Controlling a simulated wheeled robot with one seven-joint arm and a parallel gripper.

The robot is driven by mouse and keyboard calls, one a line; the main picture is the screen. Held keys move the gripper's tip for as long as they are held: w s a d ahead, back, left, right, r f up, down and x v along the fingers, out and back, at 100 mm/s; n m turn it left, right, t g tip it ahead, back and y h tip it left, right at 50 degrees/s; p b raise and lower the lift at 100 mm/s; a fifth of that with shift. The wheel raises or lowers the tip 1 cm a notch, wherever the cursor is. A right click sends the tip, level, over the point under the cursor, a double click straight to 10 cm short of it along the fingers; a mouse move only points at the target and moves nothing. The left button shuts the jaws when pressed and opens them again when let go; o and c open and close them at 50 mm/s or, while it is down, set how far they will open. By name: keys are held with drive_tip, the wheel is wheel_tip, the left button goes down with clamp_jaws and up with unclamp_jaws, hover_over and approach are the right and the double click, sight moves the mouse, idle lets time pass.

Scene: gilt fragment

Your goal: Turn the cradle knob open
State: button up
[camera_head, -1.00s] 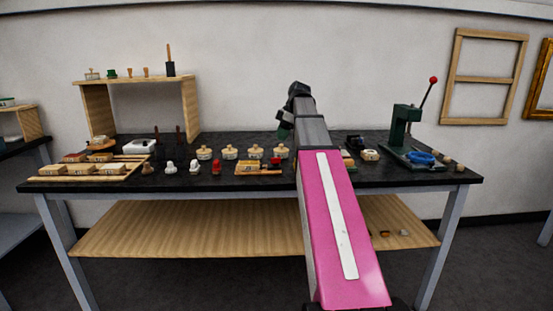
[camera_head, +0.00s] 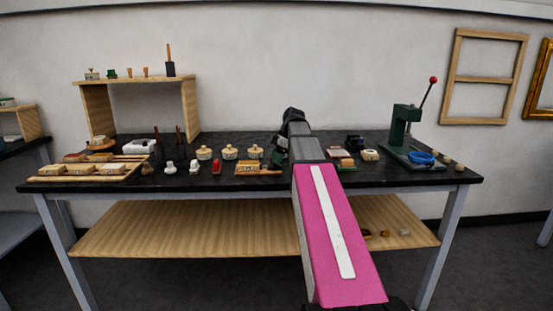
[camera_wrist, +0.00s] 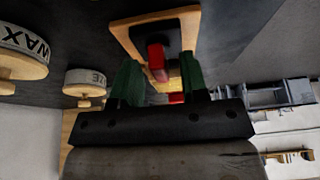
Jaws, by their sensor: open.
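The cradle (camera_head: 250,169) lies near the front of the black bench, a small wooden piece with a pale block on it. In the wrist view its wooden base (camera_wrist: 125,33) carries a black plate and a red knob (camera_wrist: 155,55). My gripper (camera_head: 280,157) is low over the cradle's right end, hiding the knob in the head view. In the wrist view its green fingers (camera_wrist: 158,70) are apart, one on each side of the red knob. I cannot tell whether either finger touches it. A second red part shows lower between the fingers.
A red-topped stamp (camera_head: 216,167) stands nearby. A green lever press (camera_head: 402,128) is at right. The bench's front edge is close.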

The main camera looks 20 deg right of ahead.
drive_tip(key=shift+f, duration=0.15)
clamp_jaws()
